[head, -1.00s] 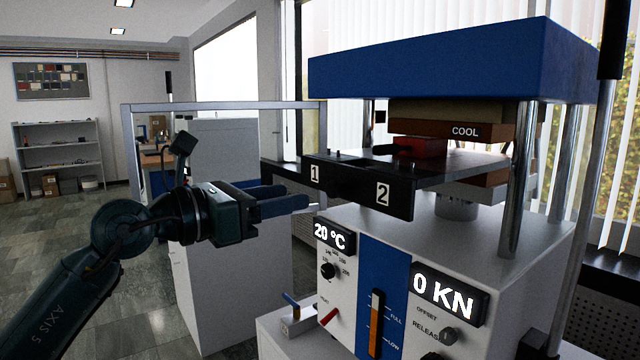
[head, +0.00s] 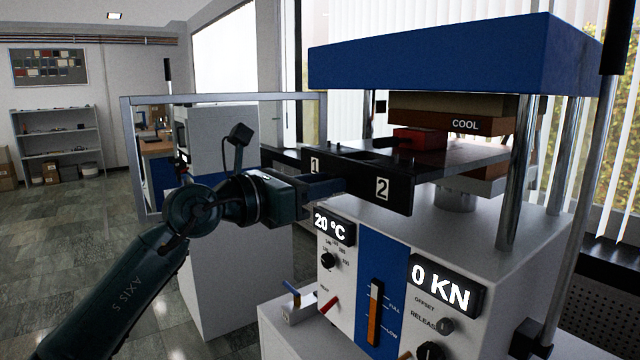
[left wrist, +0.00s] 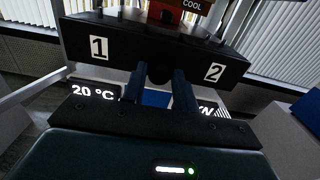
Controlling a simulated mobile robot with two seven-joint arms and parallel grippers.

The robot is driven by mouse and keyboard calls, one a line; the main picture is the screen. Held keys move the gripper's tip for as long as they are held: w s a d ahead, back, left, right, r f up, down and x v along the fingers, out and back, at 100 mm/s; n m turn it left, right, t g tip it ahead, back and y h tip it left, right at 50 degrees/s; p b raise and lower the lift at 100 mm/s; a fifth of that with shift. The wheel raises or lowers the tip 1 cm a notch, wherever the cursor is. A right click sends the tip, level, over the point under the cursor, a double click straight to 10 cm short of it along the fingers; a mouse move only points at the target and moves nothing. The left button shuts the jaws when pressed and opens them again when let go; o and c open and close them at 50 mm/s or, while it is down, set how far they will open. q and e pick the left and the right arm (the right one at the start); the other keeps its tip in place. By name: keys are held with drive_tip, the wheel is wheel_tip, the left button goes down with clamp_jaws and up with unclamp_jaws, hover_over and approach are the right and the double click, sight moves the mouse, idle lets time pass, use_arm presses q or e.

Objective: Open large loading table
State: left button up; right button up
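The large loading table (head: 445,166) is a flat plate with a black front panel marked 1 and 2, set between the press columns below the COOL block. The panel also shows in the left wrist view (left wrist: 160,46). My left gripper (head: 338,184) is at the panel's front, between the two numbers. In the left wrist view its two fingers (left wrist: 159,82) are apart, with a dark rounded handle part (left wrist: 160,71) between or just beyond the tips. I cannot tell whether they touch it. My right gripper is not in view.
A red block (head: 420,138) is on the table plate. The blue-topped press (head: 450,55) has 20 °C and 0 KN displays and levers below the panel. A grey frame (head: 225,98) and white cabinet (head: 225,240) stand to the left. Open floor (head: 70,240) lies farther left.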

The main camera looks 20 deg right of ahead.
use_arm(q)
clamp_jaws()
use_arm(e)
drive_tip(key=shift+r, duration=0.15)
use_arm(q)
drive_tip(key=b+v, duration=0.4)
drive_tip(key=v, duration=0.8)
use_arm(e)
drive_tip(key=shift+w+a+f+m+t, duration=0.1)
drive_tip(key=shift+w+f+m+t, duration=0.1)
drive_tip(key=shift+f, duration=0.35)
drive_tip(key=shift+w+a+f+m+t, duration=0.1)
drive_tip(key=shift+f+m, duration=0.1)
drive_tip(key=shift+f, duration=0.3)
use_arm(q)
unclamp_jaws()
drive_tip(key=o, duration=0.3)
drive_tip(key=shift+s+a, duration=0.1)
drive_tip(key=shift+a, duration=0.2)
drive_tip(key=shift+o, duration=0.5)
drive_tip(key=shift+d, duration=0.1)
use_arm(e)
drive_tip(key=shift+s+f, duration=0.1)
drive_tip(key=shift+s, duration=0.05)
